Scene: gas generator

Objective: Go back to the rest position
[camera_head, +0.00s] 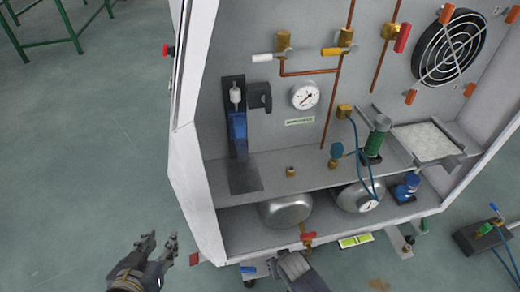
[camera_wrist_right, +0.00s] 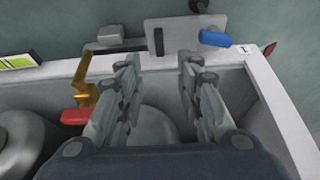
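My left gripper (camera_head: 158,248) is open and empty, low in the head view, over the floor to the left of the generator cabinet (camera_head: 195,150). My right arm reaches up from the bottom middle of the head view at the cabinet's lower front edge; its fingers are hard to make out there. In the right wrist view my right gripper (camera_wrist_right: 158,70) has its two fingers spread apart with nothing between them. It is over the lower compartment, beside a brass valve with a red handle (camera_wrist_right: 76,116).
The cabinet holds a gauge (camera_head: 305,95), a fan (camera_head: 449,48), a green cylinder (camera_head: 376,138) and metal tanks (camera_head: 286,211). A blue handle (camera_wrist_right: 215,39) lies beyond the cabinet edge. A separate dark block (camera_head: 480,237) stands at right. The floor at left (camera_head: 80,150) is clear.

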